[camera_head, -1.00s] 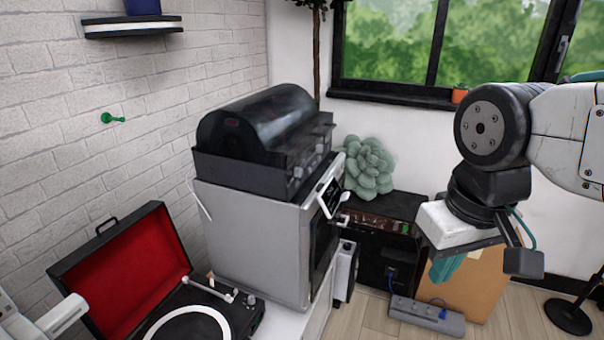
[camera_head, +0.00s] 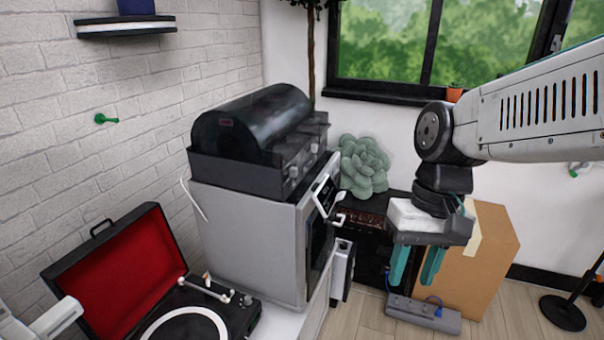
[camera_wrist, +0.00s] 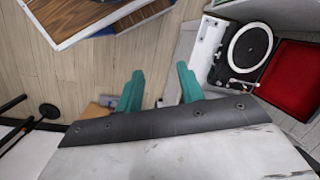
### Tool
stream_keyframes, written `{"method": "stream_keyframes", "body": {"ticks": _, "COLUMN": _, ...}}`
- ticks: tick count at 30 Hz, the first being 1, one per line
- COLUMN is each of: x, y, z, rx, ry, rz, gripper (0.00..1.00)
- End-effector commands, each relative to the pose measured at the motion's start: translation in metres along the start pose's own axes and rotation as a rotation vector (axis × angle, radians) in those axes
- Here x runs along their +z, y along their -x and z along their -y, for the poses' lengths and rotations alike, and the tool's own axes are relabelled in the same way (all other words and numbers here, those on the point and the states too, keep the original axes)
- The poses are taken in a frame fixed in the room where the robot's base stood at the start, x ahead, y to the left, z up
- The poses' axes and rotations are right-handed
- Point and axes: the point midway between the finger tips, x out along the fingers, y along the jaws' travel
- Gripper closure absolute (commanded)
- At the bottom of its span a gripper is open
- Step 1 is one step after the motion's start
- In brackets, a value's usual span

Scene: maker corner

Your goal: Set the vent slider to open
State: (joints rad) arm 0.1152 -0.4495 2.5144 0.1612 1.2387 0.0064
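I cannot make out a vent slider for certain in either view. A grey boxy machine (camera_head: 250,240) stands left of centre in the head view. Its dark front panel faces right and carries small white lever-like parts (camera_head: 338,196). A black grill-like unit (camera_head: 255,130) with a rounded lid and front knobs sits on top of it. My gripper (camera_head: 412,278) hangs to the right of the machine, fingers pointing down, apart from it. Its two teal fingers are spread with nothing between them. The wrist view also shows the open fingers (camera_wrist: 160,72) over the floor.
A red-lined record player (camera_head: 190,315) lies open at lower left. Behind my gripper are a dark cabinet (camera_head: 370,245), a cardboard box (camera_head: 490,255) and a grey power strip (camera_head: 422,313). A pale green plant (camera_head: 363,165) stands behind the machine.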

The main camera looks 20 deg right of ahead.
Motion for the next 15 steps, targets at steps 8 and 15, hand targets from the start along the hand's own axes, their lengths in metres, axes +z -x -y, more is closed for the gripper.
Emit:
{"method": "stream_keyframes", "body": {"ticks": 8, "x": -0.063, "y": -0.027, "z": 0.051, "rx": -0.396, "ry": -0.389, "rz": 0.277, "gripper": 0.62}}
{"method": "stream_keyframes", "body": {"ticks": 15, "x": -0.158, "y": -0.034, "z": 0.085, "rx": -0.815, "ry": -0.835, "rz": 0.495, "gripper": 0.62}}
